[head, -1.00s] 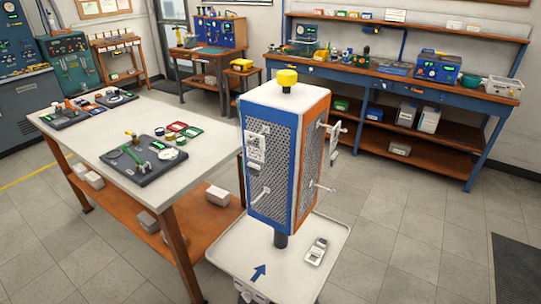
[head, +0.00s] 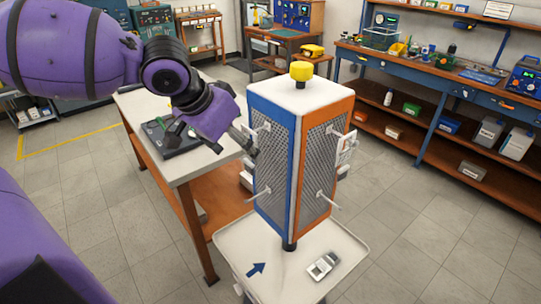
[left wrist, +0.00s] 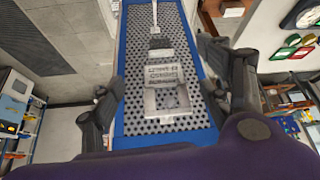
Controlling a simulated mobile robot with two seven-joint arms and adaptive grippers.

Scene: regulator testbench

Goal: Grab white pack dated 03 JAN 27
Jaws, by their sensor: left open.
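A tall display stand (head: 298,97) with mesh faces and blue and orange edges carries white packs on pegs. My left gripper (head: 247,146) is open at the stand's left side in the head view. In the left wrist view its fingers (left wrist: 160,92) lie on either side of a white pack (left wrist: 166,76) on a blue-edged face. Its print appears inverted and too small to read the date surely. Other packs show at the stand's right edge (head: 346,150) and left edge (head: 246,176). My right gripper is out of view.
The stand rises from a pale tray (head: 225,243) with a blue arrow and a small handheld device (head: 323,265). A white-topped table (head: 184,178) stands close on the left. A blue workbench (head: 400,80) with shelves runs behind. Floor on the right is clear.

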